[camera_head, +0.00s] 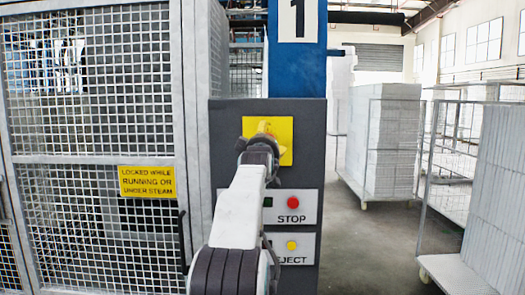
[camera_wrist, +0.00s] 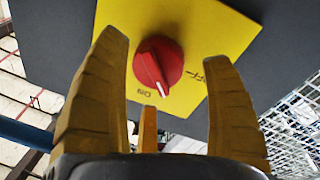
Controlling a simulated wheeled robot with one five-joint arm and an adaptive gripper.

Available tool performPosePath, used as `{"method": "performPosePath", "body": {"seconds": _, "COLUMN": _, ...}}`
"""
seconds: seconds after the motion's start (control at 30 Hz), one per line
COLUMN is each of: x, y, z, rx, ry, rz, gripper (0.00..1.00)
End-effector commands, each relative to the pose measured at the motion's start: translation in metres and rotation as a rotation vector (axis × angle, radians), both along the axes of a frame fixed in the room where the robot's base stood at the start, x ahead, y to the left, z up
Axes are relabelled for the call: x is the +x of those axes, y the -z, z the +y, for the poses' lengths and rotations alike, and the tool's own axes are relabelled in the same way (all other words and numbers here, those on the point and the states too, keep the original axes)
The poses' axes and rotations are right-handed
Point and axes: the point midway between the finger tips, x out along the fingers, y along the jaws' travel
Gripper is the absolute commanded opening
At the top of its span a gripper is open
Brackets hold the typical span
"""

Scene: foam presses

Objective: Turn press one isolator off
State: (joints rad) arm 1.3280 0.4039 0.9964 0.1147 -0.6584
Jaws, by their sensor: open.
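The press one isolator is a red rotary knob (camera_wrist: 158,63) on a yellow plate (camera_wrist: 215,32). In the wrist view its white pointer line points down close to the ON mark, with the OFF mark further right. My gripper (camera_wrist: 165,47) is open, its yellow fingers on either side of the knob in the picture, a third finger below. I cannot tell whether any finger touches it. In the head view my gripper (camera_head: 262,138) is in front of the yellow plate (camera_head: 286,129) and hides the knob.
Below the plate on the grey panel (camera_head: 228,125) are a red STOP button (camera_head: 293,202) and a yellow EJECT button (camera_head: 291,245). A mesh guard gate (camera_head: 90,120) stands left. Mesh trolleys (camera_head: 428,195) with white foam blocks stand right, with bare floor between.

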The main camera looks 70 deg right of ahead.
Motion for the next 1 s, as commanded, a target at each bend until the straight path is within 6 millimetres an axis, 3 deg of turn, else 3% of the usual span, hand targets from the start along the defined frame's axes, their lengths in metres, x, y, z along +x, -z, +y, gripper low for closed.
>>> {"method": "performPosePath", "body": {"seconds": 0.7, "x": -0.021, "y": 0.004, "z": 0.085, "rx": -0.003, "ry": -0.001, "rz": -0.001, "gripper": 0.74}}
{"method": "performPosePath", "body": {"seconds": 1.0, "x": -0.025, "y": 0.005, "z": 0.104, "rx": -0.003, "ry": -0.001, "rz": -0.001, "gripper": 0.74}}
